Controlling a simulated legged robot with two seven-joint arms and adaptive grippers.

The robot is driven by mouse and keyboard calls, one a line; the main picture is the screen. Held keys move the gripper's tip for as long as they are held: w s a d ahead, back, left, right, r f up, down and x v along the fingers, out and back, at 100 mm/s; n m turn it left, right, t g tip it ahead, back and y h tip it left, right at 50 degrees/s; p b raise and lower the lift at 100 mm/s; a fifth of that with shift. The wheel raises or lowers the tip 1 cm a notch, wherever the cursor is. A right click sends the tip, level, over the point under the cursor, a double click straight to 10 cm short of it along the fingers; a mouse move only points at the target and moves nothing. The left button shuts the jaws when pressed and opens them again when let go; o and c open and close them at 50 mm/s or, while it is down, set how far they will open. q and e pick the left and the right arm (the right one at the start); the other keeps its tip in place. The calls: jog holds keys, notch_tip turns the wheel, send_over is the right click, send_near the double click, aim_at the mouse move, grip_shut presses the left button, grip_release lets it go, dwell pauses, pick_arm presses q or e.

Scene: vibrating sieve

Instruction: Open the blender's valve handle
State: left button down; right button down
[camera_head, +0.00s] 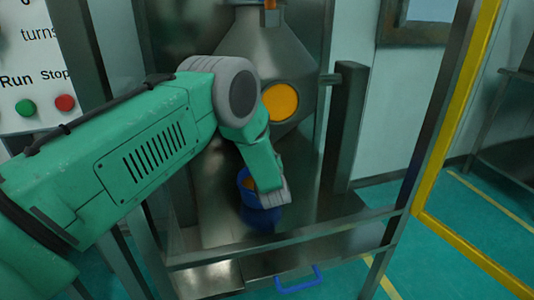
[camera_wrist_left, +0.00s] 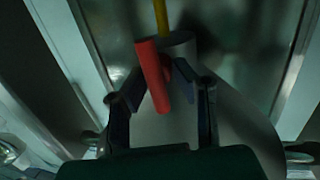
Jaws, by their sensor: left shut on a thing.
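The valve handle (camera_wrist_left: 152,75) is a red bar, slightly tilted, in the left wrist view. It is beside a grey cylindrical fitting (camera_wrist_left: 181,46) with a yellow rod (camera_wrist_left: 160,16) above it. My left gripper (camera_wrist_left: 161,82) has a dark finger on each side of the handle and is shut on it. In the head view, my green left arm covers the middle, and the gripper's fingers and the red handle cannot be made out. The blender's grey metal cone (camera_head: 262,38) with a round orange-yellow disc (camera_head: 281,101) stands behind the arm. My right gripper is not in view.
A blue container (camera_head: 265,217) is partly hidden below my arm. Metal frame posts (camera_head: 345,125) and a front rail (camera_head: 290,244) surround the machine. A blue handle (camera_head: 299,281) is below the rail. A yellow frame (camera_head: 452,120) stands at right, and a button panel (camera_head: 40,60) at left.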

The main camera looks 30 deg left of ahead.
pick_arm(q)
jog(key=shift+d+f, duration=0.1)
dwell(0.5)
jog(key=c, duration=1.3)
grip_release()
jog(key=shift+c, duration=0.2)
jog(key=shift+s+d, duration=0.2)
jog(key=shift+s, duration=0.05)
jog(key=v, duration=1.1)
jog(key=shift+s+d, duration=0.1)
